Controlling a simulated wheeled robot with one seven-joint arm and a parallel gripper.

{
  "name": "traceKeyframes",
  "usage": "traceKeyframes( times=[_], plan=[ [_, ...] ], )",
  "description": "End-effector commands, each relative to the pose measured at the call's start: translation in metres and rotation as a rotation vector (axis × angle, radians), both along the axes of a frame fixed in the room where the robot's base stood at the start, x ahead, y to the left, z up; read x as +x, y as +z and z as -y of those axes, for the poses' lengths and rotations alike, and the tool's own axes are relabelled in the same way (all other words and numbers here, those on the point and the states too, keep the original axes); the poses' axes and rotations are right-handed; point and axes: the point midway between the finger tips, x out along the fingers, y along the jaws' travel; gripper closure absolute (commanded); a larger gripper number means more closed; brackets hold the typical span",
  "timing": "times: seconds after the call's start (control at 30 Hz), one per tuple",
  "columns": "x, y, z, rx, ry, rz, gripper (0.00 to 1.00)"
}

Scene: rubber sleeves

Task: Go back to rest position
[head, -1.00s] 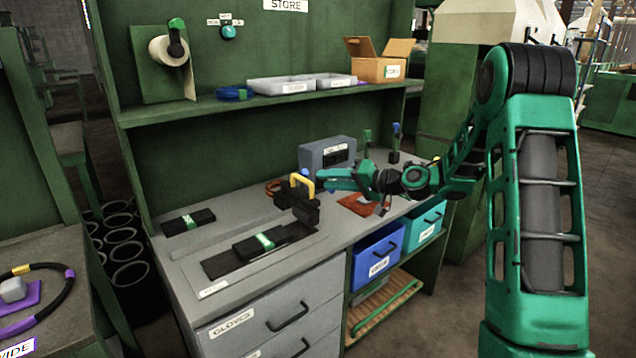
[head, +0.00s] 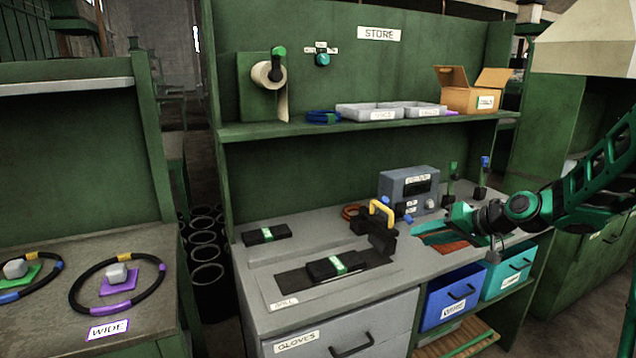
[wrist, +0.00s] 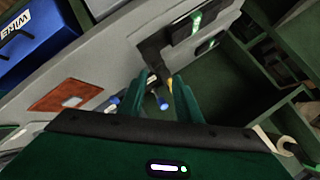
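My gripper (head: 442,226) is at the right of the workbench in the head view, its green fingers pointing left. The fingers are spread and nothing is held between them. In the wrist view the two green fingers (wrist: 156,98) stand apart, with the bench beyond them. A black tool with a yellow handle (head: 382,211) stands on the bench left of the fingertips, with a gap between them in the head view.
A grey control box (head: 408,193) stands behind my gripper, and a brown-red pad (head: 453,248) lies below it. A shelf (head: 340,126) crosses above. A side table (head: 45,325) with black rings stands at left.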

Motion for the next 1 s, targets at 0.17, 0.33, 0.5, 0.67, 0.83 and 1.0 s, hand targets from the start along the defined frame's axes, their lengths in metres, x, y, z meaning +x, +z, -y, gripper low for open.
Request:
traceKeyframes(
  times=[0.17, 0.33, 0.5, 0.67, 0.83, 1.0],
  plan=[
    [-0.069, -0.008, 0.028, -0.200, -0.030, -0.155, 0.69],
    [-0.146, -0.012, 0.059, -0.342, -0.087, -0.317, 0.69],
    [-0.233, -0.011, 0.087, -0.433, -0.167, -0.488, 0.69],
    [-0.318, -0.010, 0.103, -0.467, -0.249, -0.649, 0.69],
    [-0.387, -0.011, 0.108, -0.461, -0.316, -0.779, 0.69],
    [-0.418, -0.012, 0.109, -0.449, -0.348, -0.842, 0.69]
  ],
)
